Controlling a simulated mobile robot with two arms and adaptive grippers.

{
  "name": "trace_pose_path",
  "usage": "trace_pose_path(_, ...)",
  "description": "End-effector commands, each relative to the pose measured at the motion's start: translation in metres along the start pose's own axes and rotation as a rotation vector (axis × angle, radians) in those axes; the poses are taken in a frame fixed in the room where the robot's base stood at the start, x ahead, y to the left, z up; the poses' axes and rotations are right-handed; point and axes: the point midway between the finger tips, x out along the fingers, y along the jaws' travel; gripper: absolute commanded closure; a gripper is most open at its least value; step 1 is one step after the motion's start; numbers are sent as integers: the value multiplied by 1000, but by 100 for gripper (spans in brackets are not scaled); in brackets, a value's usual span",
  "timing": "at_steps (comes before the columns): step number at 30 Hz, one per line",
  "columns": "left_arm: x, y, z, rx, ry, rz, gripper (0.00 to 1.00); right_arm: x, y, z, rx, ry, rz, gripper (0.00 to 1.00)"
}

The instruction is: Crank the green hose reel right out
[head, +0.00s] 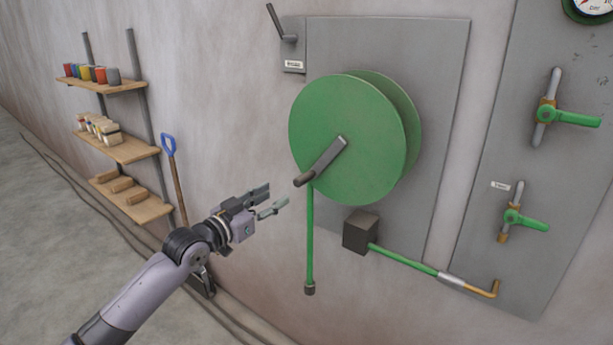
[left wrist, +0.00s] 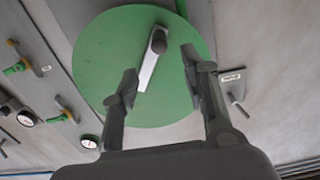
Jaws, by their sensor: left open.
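The green hose reel (head: 340,115) is mounted on a grey wall plate. Its grey crank (head: 326,158) runs from the hub down and left, ending in a dark handle knob (head: 304,180). A green hose (head: 310,235) hangs straight down from the reel to a dark end fitting. My left gripper (head: 268,199) is open and empty, left of and slightly below the knob, apart from it. In the left wrist view the reel (left wrist: 110,60) fills the upper middle, and the crank knob (left wrist: 158,46) shows beyond and between the two open fingers (left wrist: 158,82). My right gripper is not in view.
A lever (head: 282,28) sits on the wall above left of the reel. A dark box (head: 361,231) with a pipe is below it. Green-handled valves (head: 570,117) are on the right panel. Shelves (head: 128,150) and a blue-handled shovel (head: 172,165) stand left.

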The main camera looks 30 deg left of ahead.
Motion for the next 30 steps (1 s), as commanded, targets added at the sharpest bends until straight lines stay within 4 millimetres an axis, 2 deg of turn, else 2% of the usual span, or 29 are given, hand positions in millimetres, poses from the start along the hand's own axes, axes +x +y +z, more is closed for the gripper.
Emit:
trace_pose_path(1,10,0,-5,-2,4,-1,59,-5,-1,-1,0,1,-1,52)
trace_pose_path(18,110,0,-2,-2,1,0,59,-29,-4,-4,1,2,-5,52)
trace_pose_path(24,128,0,-1,-2,0,0,59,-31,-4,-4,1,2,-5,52)
trace_pose_path(30,132,0,0,0,-1,0,59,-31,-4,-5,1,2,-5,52)
